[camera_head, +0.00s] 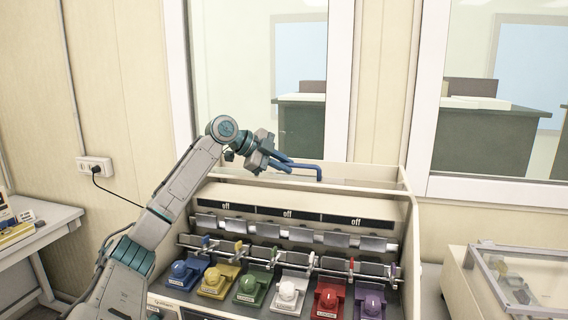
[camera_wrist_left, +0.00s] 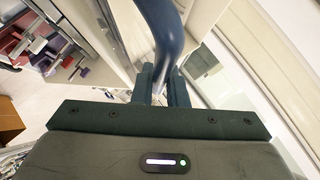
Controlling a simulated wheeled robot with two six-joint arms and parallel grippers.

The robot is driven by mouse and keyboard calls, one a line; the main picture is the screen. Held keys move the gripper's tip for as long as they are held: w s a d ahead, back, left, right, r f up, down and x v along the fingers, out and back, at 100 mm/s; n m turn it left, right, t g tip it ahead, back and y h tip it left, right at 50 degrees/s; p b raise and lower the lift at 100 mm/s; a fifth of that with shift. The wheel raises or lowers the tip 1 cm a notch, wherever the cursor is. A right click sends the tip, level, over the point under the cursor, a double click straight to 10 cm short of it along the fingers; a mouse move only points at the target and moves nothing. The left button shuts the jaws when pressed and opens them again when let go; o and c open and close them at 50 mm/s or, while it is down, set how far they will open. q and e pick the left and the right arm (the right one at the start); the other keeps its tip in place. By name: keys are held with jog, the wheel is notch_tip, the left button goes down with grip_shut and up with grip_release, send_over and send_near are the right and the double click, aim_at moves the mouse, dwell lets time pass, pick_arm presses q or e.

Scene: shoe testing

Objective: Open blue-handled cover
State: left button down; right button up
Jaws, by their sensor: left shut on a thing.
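The blue handle (camera_head: 306,168) is at the top back of the cream shoe-testing machine (camera_head: 408,215). My left gripper (camera_head: 275,162) is shut on the handle, near its left end. In the left wrist view the blue handle (camera_wrist_left: 166,38) runs up from between the two fingers (camera_wrist_left: 160,86). The cover (camera_head: 350,184) that carries the handle is hard to make out; it appears at the machine's upper back, and the inside of the machine is in plain view. My right gripper is not in view.
Inside the machine, several coloured shoe-like pieces (camera_head: 290,293) stand in a row below metal clamps and "off" displays (camera_head: 287,215). A second machine with a clear lid (camera_head: 520,254) stands at right. A desk (camera_head: 38,232) is at left. Windows and wall are behind.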

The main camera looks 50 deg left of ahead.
pick_arm(q)
jog(key=c, duration=1.5)
grip_release()
jog(key=shift+w+f, duration=0.1)
jog(key=shift+f, duration=0.2)
jog(key=shift+o, duration=0.2)
jog(key=shift+w+a, duration=0.15)
jog(key=shift+r, duration=0.1)
jog(key=shift+s+a+r+b, duration=0.15)
jog(key=shift+s+a+b, duration=0.1)
jog(key=shift+s+b, duration=0.2)
jog(key=b+v, duration=0.4)
jog(key=v, duration=0.5)
jog(key=shift+s+r, duration=0.3)
jog(key=shift+r, duration=0.05)
